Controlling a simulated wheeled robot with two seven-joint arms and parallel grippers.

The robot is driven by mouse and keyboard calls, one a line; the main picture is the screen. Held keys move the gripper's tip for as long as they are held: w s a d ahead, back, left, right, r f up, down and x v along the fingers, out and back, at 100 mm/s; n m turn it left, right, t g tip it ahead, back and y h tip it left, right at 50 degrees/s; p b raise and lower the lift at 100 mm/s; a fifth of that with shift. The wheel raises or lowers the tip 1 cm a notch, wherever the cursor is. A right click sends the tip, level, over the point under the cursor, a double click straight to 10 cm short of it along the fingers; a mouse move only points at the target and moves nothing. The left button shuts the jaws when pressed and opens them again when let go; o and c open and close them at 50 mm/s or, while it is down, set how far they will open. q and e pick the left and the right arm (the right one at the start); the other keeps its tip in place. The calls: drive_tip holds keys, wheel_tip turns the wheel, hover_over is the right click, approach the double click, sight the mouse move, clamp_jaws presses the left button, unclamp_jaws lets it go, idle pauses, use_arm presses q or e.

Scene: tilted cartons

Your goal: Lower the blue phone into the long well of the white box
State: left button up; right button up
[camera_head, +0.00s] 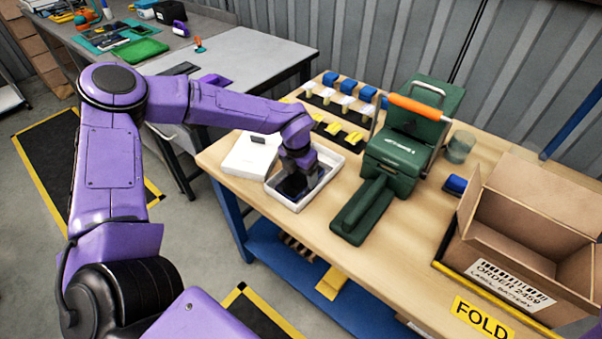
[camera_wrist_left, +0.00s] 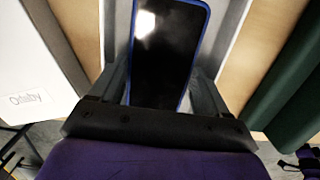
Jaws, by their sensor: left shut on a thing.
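The white box (camera_head: 322,187) lies open on the wooden table in the head view. My left gripper (camera_head: 297,180) points down over it, its fingers at or inside the box opening. In the left wrist view the gripper (camera_wrist_left: 165,100) is shut on the blue phone (camera_wrist_left: 165,50), which has a black screen and a blue edge. White walls of the box (camera_wrist_left: 222,45) run along both sides of the phone. The phone also shows dark in the head view (camera_head: 291,187). Its lower end, and whether it touches the well floor, cannot be told. My right gripper is not in view.
A white lid-like box (camera_head: 250,156) lies just left of the open box. A green press with an orange handle (camera_head: 400,145) stands close on the right. Behind are rows of small blue, white and yellow parts (camera_head: 345,103). A tilted cardboard carton (camera_head: 510,250) stands at the far right.

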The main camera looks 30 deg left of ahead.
use_arm(q)
drive_tip(key=shift+f, duration=0.15)
idle(0.8)
drive_tip(key=o, duration=1.1)
drive_tip(key=shift+s, duration=0.1)
drive_tip(key=shift+c, duration=0.6)
wheel_tip(320, 180, up, 7)
drive_tip(key=p, duration=0.6)
drive_tip(key=shift+d, duration=0.1)
